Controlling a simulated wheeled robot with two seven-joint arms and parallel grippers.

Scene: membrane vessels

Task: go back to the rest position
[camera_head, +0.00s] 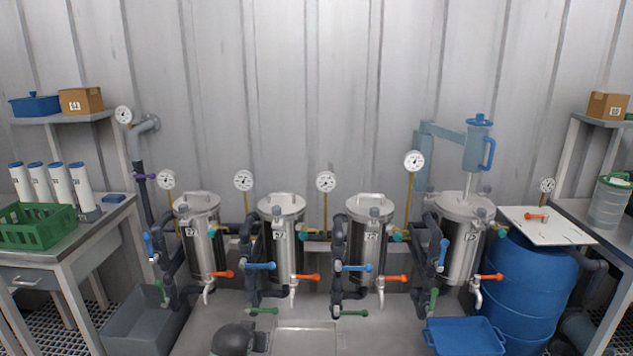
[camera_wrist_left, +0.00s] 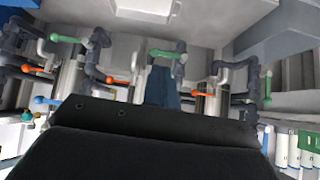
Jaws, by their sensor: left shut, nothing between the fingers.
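My left gripper (camera_wrist_left: 155,118) is a broad black shape across the lower part of the left wrist view. It is shut and holds nothing. In the head view, a dark rounded part of my left arm (camera_head: 232,338) shows at the bottom edge, in front of the vessels. My right gripper is in neither view. The left wrist view is upside down and shows vessels, dark pipes, an orange valve handle (camera_wrist_left: 202,94) and a green valve handle (camera_wrist_left: 161,54) beyond the gripper.
Several steel vessels (camera_head: 282,240) with dark pipes, coloured handles and gauges stand along the wall. A grey bin (camera_head: 142,322) and a table with a green crate (camera_head: 35,228) are at left. A blue barrel (camera_head: 528,275) bearing a white board (camera_head: 520,222), and a blue tray (camera_head: 465,338), are at right.

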